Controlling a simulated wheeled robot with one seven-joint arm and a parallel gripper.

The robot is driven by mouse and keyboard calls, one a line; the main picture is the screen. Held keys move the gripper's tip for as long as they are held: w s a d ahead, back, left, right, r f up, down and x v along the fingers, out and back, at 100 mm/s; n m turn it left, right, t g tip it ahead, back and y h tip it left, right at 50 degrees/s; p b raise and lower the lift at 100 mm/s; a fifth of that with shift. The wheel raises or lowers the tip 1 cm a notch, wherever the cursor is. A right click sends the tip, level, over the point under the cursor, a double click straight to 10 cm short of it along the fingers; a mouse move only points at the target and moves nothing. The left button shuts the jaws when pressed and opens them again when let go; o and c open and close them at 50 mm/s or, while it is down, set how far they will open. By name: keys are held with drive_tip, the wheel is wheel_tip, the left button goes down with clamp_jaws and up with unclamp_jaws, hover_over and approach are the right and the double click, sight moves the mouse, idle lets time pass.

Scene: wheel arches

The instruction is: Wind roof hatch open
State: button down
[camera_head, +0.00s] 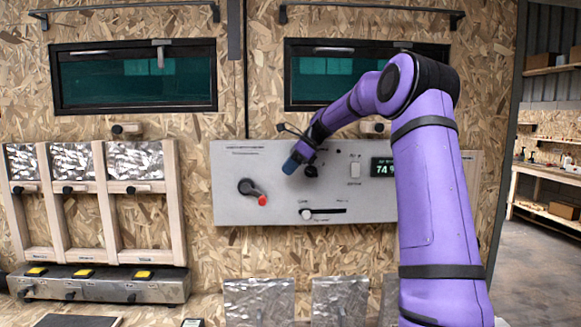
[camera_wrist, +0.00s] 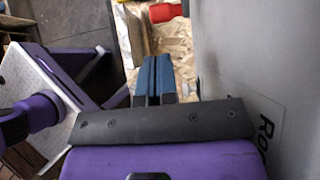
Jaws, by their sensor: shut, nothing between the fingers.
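A grey control panel (camera_head: 225,215) is fixed to the wooden wall. On its left part is a black crank (camera_head: 247,187) whose arm points down and right to a red knob (camera_head: 263,201). A small dark display (camera_head: 384,169) reads about 74, partly covered by my arm. My gripper (camera_head: 291,165) is in front of the panel, above and right of the crank, apart from the knob. In the wrist view its blue fingers (camera_wrist: 153,78) are together with nothing between them. The red knob (camera_wrist: 165,12) shows at the top there, beyond the fingertips. The panel label is only partly readable.
The panel also carries a switch (camera_head: 354,170) and a slider (camera_head: 307,214). Two dark-framed windows (camera_head: 135,78) are above. A wooden rack (camera_head: 178,215) stands left, over a metal box with yellow buttons (camera_head: 143,273). Crumpled silver sheets (camera_head: 258,303) are below the panel.

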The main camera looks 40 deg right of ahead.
sight(265, 198)
drive_tip(key=x, duration=1)
drive_tip(key=shift+a+f, duration=0.15)
drive_tip(key=shift+f, duration=0.35)
